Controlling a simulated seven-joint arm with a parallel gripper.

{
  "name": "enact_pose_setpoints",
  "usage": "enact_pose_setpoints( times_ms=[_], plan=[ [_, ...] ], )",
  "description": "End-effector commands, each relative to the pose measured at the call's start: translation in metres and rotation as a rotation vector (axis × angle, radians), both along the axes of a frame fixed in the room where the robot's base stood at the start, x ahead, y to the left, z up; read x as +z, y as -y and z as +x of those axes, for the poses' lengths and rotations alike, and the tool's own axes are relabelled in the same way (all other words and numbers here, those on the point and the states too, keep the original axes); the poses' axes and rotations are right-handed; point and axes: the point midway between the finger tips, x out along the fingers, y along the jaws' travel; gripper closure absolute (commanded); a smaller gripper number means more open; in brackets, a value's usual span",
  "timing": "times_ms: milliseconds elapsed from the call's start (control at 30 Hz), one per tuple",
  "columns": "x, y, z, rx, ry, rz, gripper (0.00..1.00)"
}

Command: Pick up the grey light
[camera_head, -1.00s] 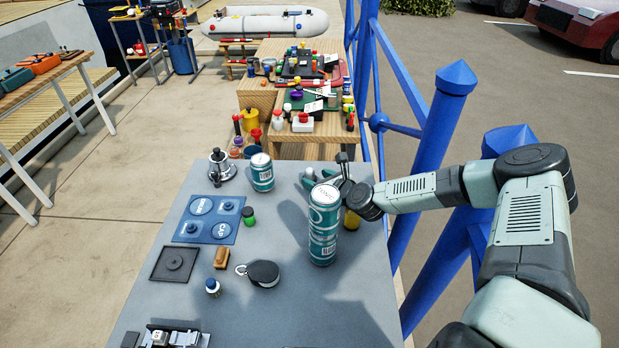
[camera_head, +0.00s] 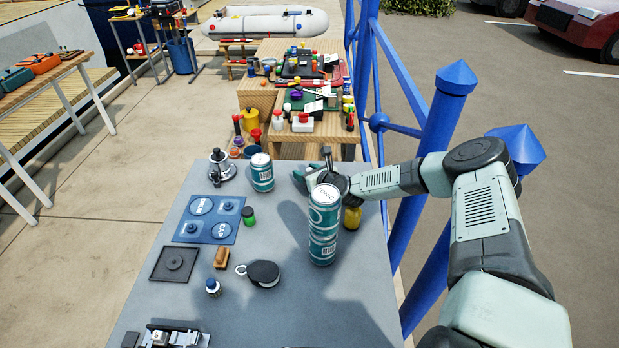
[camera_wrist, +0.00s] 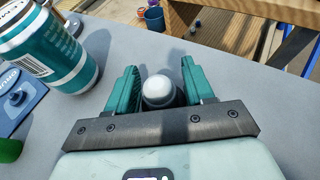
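My gripper (camera_wrist: 160,88) is open in the wrist view, with one green finger on each side of a small round light (camera_wrist: 158,88) with a white dome and a dark grey body. The light stands between the fingers near the tabletop, and I cannot tell whether a finger touches it. In the head view my gripper (camera_head: 310,177) is low over the far right part of the grey table (camera_head: 180,325), behind the tall teal can.
A tall teal can (camera_head: 323,235) stands in front of my gripper, with a yellow item (camera_head: 352,217) beside it. A shorter teal can (camera_head: 262,172) stands to the left and also shows in the wrist view (camera_wrist: 40,45). Blue railing posts (camera_head: 430,150) rise at the right.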

Motion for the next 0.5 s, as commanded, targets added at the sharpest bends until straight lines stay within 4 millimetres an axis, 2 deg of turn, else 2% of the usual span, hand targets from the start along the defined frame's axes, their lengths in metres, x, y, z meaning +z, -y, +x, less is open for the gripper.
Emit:
enact_pose_setpoints(
  times_ms=[33,267,300,500],
  plan=[
    [0.0001,0.0001,0.0,0.0,0.0,0.0,0.56],
    [-0.0003,0.0002,-0.0004,0.0,-0.001,-0.001,0.91],
    [-0.0003,0.0003,-0.0003,0.0,-0.001,-0.001,0.93],
    [0.0003,0.0004,-0.0005,0.0,-0.002,-0.001,0.94]
  ],
)
